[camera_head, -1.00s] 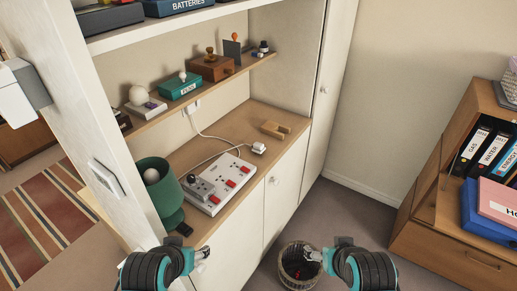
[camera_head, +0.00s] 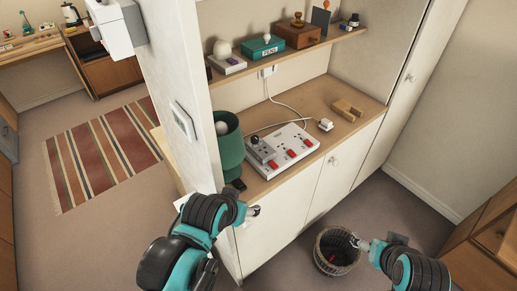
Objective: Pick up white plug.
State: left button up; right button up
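A small white plug (camera_head: 326,125) sits on the wooden counter, to the right of the white power strip (camera_head: 286,152). The power strip has red switches and a grey adapter (camera_head: 262,149) at its left end. My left gripper (camera_head: 254,211) is in front of the cabinet door, below the counter edge and well short of the plug. My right gripper (camera_head: 360,243) is low over the waste basket, apart from the plug. Both grippers are small in view, and their finger opening is not clear.
A green lamp (camera_head: 229,145) stands at the counter's left end by the wall edge. A wooden block (camera_head: 347,110) lies behind the plug. A shelf (camera_head: 290,58) with boxes overhangs the counter's back. A wire basket (camera_head: 333,262) stands on the floor.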

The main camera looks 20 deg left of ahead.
aim_at(325, 124)
jog(key=k+u, duration=0.1)
jog(key=k, duration=0.4)
jog(key=i+l+u, duration=0.1)
jog(key=u, duration=0.35)
jog(key=l+u, duration=0.15)
jog(key=u, duration=0.35)
jog(key=i+l+u, duration=0.1)
jog(key=u, duration=0.35)
jog(key=l+u, duration=0.3)
jog(key=l, duration=0.65)
jog(key=l+u, duration=0.3)
jog(key=l, duration=0.65)
